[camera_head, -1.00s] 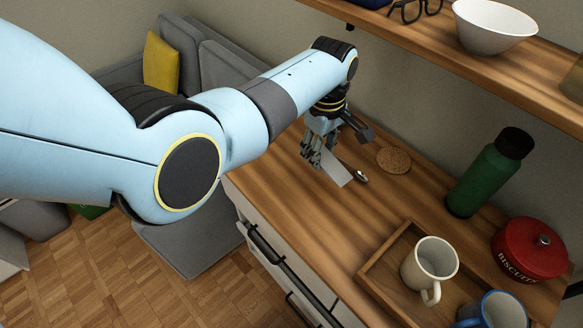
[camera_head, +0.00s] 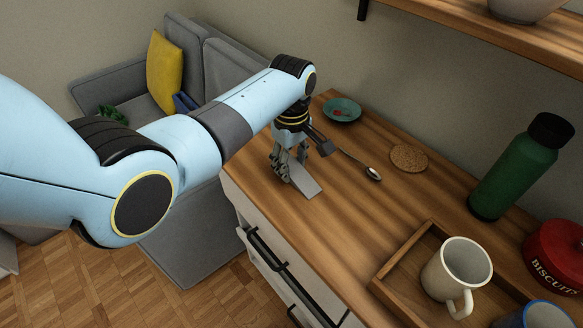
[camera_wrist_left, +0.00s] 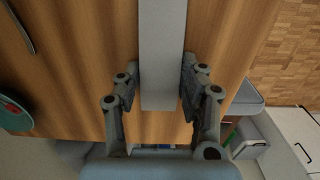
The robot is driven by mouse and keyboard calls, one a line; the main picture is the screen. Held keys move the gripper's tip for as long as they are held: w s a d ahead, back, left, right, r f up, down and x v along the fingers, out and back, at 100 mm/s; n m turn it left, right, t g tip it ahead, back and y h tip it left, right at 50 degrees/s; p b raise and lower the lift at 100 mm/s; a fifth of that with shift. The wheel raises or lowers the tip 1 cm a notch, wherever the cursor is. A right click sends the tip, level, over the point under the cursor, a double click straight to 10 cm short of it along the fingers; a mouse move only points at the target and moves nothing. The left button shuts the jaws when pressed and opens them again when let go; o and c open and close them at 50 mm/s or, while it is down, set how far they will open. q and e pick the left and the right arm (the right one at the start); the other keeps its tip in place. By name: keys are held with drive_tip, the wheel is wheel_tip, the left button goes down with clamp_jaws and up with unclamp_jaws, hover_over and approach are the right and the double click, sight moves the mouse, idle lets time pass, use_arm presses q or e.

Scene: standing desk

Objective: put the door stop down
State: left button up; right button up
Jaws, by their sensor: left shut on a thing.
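The door stop (camera_head: 306,183) is a light grey wedge at the left end of the wooden worktop, near its front edge. My left gripper (camera_head: 288,165) points down and is shut on it. In the left wrist view the door stop (camera_wrist_left: 163,50) runs up the picture between the two fingers (camera_wrist_left: 160,85), with wooden worktop behind it. I cannot tell whether its underside touches the wood. My right gripper is out of view.
A spoon (camera_head: 372,173) and a cork coaster (camera_head: 408,158) lie right of the door stop. A teal dish (camera_head: 341,111) is behind. A tray (camera_head: 387,281) with a cream mug (camera_head: 457,272), a green bottle (camera_head: 512,172) and a red tin (camera_head: 556,256) stand farther right. A shelf (camera_head: 470,32) overhangs.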

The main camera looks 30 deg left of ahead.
sight(292, 165)
use_arm(q)
drive_tip(key=o, duration=1.2)
wheel_tip(292, 165, up, 12)
drive_tip(key=p, duration=0.2)
drive_tip(key=shift+r, duration=0.15)
